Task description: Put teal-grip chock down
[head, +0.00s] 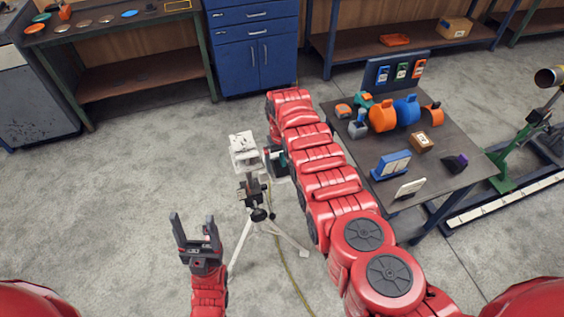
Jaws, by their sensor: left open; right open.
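My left gripper (195,222) is open and empty at the lower left, its two dark fingers pointing up the picture. My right arm reaches from the lower right to the upper middle. Another small teal thing (364,99) lies at the back left of the dark table (445,187).
A white device (244,151) stands on a tripod (257,215) between my arms. The table also bears orange and blue round pieces (405,111), a brown box (421,141) and a blue stand (392,166). A green pipe stand (515,160) is at right. Floor at left is clear.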

